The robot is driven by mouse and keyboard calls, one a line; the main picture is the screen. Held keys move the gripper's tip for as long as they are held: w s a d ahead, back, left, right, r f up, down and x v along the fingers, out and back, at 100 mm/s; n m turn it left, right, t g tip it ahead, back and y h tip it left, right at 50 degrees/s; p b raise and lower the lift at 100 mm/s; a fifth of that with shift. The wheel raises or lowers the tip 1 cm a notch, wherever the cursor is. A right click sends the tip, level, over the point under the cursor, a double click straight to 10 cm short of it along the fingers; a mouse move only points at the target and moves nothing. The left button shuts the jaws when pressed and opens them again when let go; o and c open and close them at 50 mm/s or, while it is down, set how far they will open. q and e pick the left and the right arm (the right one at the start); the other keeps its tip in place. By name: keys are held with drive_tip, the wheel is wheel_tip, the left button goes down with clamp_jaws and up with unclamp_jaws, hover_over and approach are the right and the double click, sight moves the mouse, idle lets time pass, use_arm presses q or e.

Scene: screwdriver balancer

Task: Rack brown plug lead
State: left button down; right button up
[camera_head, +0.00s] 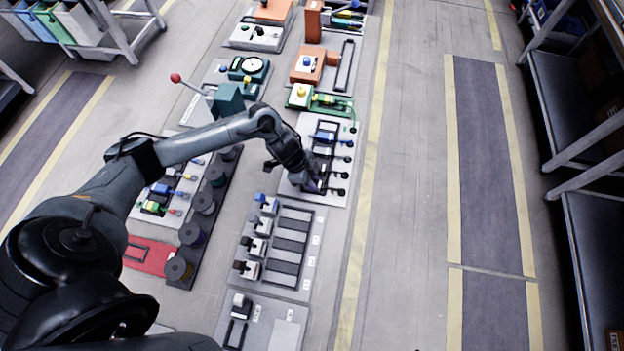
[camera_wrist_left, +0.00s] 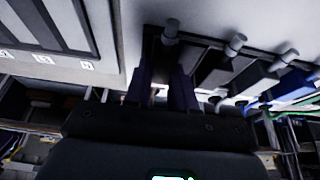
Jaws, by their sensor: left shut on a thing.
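My left gripper (camera_head: 312,184) is at the lower end of the light panel (camera_head: 337,120) with a row of plug leads. In the left wrist view its two dark fingers (camera_wrist_left: 162,88) are closed around a narrow thing, mostly hidden between them. I take it to be the brown plug lead, though its colour hardly shows. Other leads lie in the row above the gripper, among them a blue one (camera_head: 326,137); grey, blue and green shapes show to the right in the wrist view. My right gripper is not in view.
A grey panel (camera_head: 308,209) with dark slots, white labels and several small clamps lies just below the gripper. Dark round spools (camera_head: 191,235) stand in a row under my arm. The floor (camera_head: 410,200) to the right is clear up to the shelving (camera_head: 590,240).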

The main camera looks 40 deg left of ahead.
use_arm(q)
drive_tip(key=c, duration=0.9)
unclamp_jaws()
drive_tip(key=shift+o, duration=0.2)
drive_tip(key=shift+r, duration=0.1)
drive_tip(key=p+v, duration=0.2)
drive_tip(key=v, duration=0.8)
drive_tip(key=shift+r, duration=0.3)
drive_tip(key=shift+s, duration=0.1)
